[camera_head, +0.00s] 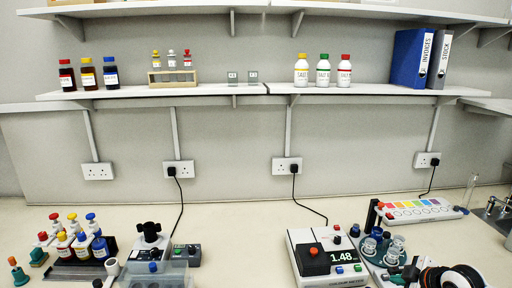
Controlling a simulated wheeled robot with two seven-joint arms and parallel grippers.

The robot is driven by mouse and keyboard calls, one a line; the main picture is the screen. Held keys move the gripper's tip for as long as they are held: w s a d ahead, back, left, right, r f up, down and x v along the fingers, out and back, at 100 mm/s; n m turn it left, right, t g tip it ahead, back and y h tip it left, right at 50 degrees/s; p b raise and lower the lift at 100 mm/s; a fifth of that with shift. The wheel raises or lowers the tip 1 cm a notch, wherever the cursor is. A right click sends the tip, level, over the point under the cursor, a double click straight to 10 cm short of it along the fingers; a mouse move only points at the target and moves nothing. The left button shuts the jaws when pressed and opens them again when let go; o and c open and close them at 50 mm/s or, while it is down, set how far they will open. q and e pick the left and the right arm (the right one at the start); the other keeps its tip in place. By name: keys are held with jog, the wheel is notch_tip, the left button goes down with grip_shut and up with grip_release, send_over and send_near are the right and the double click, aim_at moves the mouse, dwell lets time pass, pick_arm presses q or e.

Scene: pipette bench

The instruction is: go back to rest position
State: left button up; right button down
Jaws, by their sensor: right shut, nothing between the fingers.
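My right gripper (409,273) shows at the bottom right edge, low over the bench, with dark fingers shut and nothing held. Black and orange rounded parts beside it appear to be my right arm, partly cut off by the frame. My left gripper is not in view.
The bench holds a rack of colour-capped bottles (75,240), a microscope-like device (151,245), a display unit reading 1.48 (335,258) and a colour-strip tray (420,212). Shelves (200,90) with bottles and binders (412,58) are above. The bench (245,225) between devices is clear.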

jog(key=s+a+f+m+g, duration=0.1)
jog(key=s+a+f+g, duration=0.1)
jog(key=s+a+f, duration=0.55)
jog(key=s+a+f+m+g, duration=0.1)
jog(key=s+a+f, duration=0.2)
jog(key=s+a, duration=0.85)
jog(key=s+d+r+m+g+h, duration=0.2)
jog(key=s+m, duration=0.6)
jog(key=s, duration=0.8)
notch_tip(320, 180, down, 31)
jog(key=s+g+b, duration=0.1)
jog(key=g+b, duration=0.1)
jog(key=b, duration=0.2)
pick_arm(q)
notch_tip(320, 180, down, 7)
jog(key=b, duration=0.3)
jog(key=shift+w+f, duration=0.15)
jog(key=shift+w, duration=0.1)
pick_arm(e)
jog(key=s+d+f, duration=0.3)
jog(key=s+f, duration=1.3)
jog(key=f, duration=0.3)
jog(key=shift+s+g+h, duration=0.25)
jog(key=shift+g+h, duration=0.05)
jog(key=shift+g, duration=0.1)
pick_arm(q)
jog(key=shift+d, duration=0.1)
pick_arm(e)
jog(key=shift+f, duration=0.1)
